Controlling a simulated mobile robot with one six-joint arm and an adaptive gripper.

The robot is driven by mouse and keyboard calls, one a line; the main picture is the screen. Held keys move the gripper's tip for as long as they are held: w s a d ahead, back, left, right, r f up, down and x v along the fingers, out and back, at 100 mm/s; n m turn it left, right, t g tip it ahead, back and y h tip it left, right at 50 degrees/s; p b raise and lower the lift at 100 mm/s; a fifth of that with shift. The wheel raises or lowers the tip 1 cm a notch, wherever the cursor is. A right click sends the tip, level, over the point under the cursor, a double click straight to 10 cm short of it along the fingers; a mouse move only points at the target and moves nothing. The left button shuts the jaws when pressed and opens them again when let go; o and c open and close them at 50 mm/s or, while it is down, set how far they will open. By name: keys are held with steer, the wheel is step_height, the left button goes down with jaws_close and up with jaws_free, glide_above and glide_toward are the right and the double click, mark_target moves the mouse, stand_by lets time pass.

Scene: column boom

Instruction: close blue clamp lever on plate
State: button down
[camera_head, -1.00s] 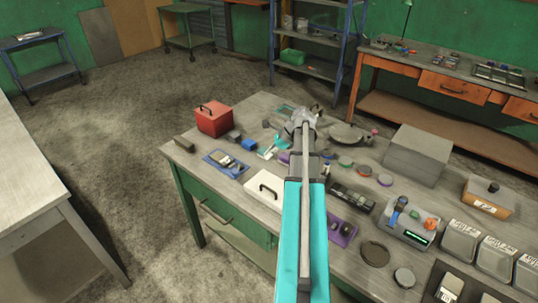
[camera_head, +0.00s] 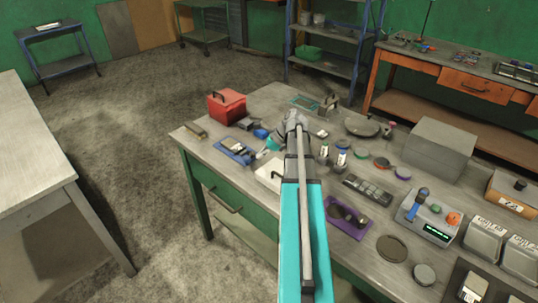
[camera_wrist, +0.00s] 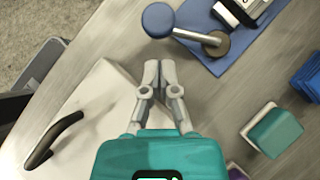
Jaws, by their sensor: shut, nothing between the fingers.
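The blue plate (camera_wrist: 243,62) lies at the top of the wrist view and also shows on the bench in the head view (camera_head: 236,152). A metal clamp lever with a round blue knob (camera_wrist: 158,20) runs from a dark round pivot (camera_wrist: 216,43) on the plate, out past the plate's left edge. A white and black part (camera_wrist: 243,9) sits on the plate beside the pivot. My gripper (camera_wrist: 159,72) is shut and empty, its fingertips just below the knob in the wrist view, apart from it in the picture. In the head view my gripper (camera_head: 295,118) is over the bench.
A white panel with a black handle (camera_wrist: 55,138) lies left of my gripper. A teal-topped block (camera_wrist: 275,133) and a blue part (camera_wrist: 309,78) are to the right. In the head view a red box (camera_head: 227,106) and a grey device with a blue lever (camera_head: 430,220) stand on the bench.

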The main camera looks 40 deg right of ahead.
steer(key=shift+w+a+f, duration=0.1)
steer(key=shift+w+a, duration=0.5)
steer(key=shift+a, duration=0.1)
steer(key=shift+d, duration=0.1)
steer(key=shift+s, duration=0.15)
